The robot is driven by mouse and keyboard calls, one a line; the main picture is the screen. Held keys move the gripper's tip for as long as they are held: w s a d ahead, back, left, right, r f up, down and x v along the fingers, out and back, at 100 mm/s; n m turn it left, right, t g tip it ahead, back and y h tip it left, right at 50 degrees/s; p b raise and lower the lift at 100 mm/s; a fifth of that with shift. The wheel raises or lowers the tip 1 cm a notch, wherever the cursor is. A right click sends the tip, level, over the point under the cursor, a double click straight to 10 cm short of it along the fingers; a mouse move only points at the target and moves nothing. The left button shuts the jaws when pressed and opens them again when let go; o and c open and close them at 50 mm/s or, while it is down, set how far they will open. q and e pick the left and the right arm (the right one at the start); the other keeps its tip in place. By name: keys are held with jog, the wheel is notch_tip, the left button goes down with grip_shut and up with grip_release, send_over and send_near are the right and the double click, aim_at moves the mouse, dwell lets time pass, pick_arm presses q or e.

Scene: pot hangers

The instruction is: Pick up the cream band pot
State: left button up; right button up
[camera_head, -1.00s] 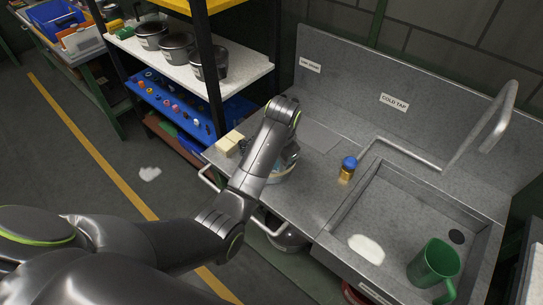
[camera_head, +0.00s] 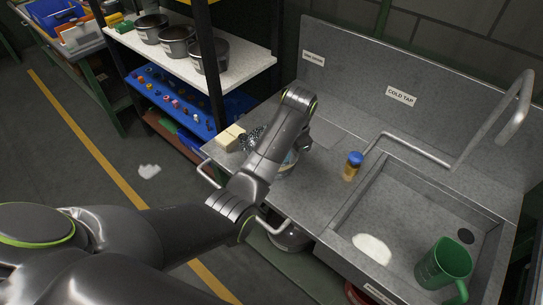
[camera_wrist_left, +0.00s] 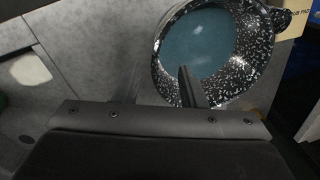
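The pot has a black-and-white speckled wall and a bluish inside in the left wrist view (camera_wrist_left: 245,75). In the head view a pale part of its side (camera_head: 287,171) shows on the counter below my left gripper (camera_head: 293,155), which covers most of it. In the left wrist view my left gripper (camera_wrist_left: 160,88) is open at the pot's rim. One dark finger reaches over the pot's inside and the other is outside the wall. I cannot tell whether either finger touches it. My right gripper is not in view.
Several dark pots stand on the white shelf (camera_head: 245,61) behind.

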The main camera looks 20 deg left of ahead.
aim_at(287, 161)
pick_arm(q)
jog(key=f, duration=0.3)
jog(key=shift+w+a, duration=0.1)
jog(key=shift+a, duration=0.1)
jog(key=shift+w+f+p, duration=0.15)
jog(key=shift+f+p, duration=0.8)
jog(key=shift+f, duration=1.35)
jog(key=shift+w+a+f, duration=0.1)
jog(key=shift+f, duration=0.35)
jog(key=shift+c, duration=0.3)
grip_shut()
jog(key=shift+w+r, duration=0.1)
